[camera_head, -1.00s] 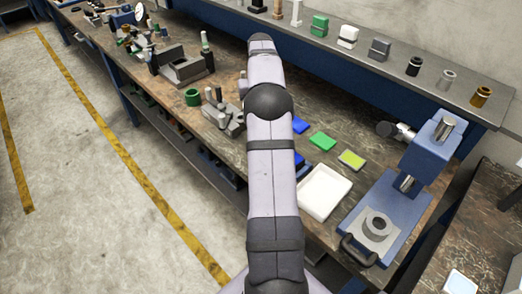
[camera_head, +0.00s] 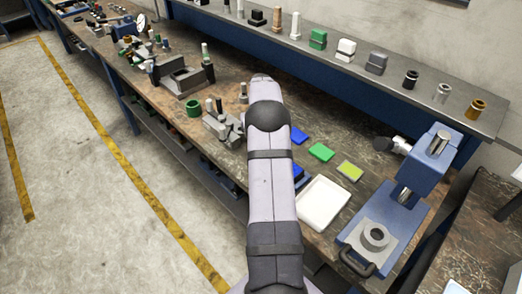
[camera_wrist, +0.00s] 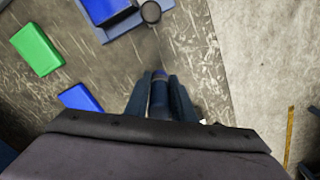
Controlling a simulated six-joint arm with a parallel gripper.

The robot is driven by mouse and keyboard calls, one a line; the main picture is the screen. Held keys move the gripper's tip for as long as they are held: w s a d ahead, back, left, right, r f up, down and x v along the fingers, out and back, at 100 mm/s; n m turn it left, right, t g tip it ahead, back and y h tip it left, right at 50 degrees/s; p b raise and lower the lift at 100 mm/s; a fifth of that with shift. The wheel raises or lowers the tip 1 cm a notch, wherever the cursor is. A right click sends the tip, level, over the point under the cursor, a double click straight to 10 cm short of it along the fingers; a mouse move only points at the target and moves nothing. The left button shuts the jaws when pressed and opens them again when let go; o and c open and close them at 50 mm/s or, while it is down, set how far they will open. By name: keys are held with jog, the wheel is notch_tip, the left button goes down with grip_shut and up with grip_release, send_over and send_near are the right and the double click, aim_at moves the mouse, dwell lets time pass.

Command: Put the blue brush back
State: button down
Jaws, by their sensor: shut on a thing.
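In the wrist view, my gripper (camera_wrist: 160,76) is shut on the blue brush (camera_wrist: 160,92). The brush is a slim dark-blue piece with a brighter blue end, held between the two fingers. The rest of it is hidden by the fingers and the wrist. In the head view my arm hides the gripper and the brush. A grey block holder with several upright pieces (camera_head: 222,131) stands on the bench just left of my arm. I cannot tell whether it is the brush's place.
Blue, green and yellow-green plates (camera_head: 320,151) lie right of my arm. A green ring (camera_head: 193,106) and a dark fixture (camera_head: 180,79) stand left. A shelf with small parts runs behind.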

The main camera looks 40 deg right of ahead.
jog(key=shift+f, duration=1.15)
jog(key=shift+f, duration=0.15)
jog(key=c, duration=1.5)
grip_release()
notch_tip(320, 180, up, 12)
jog(key=b, duration=0.3)
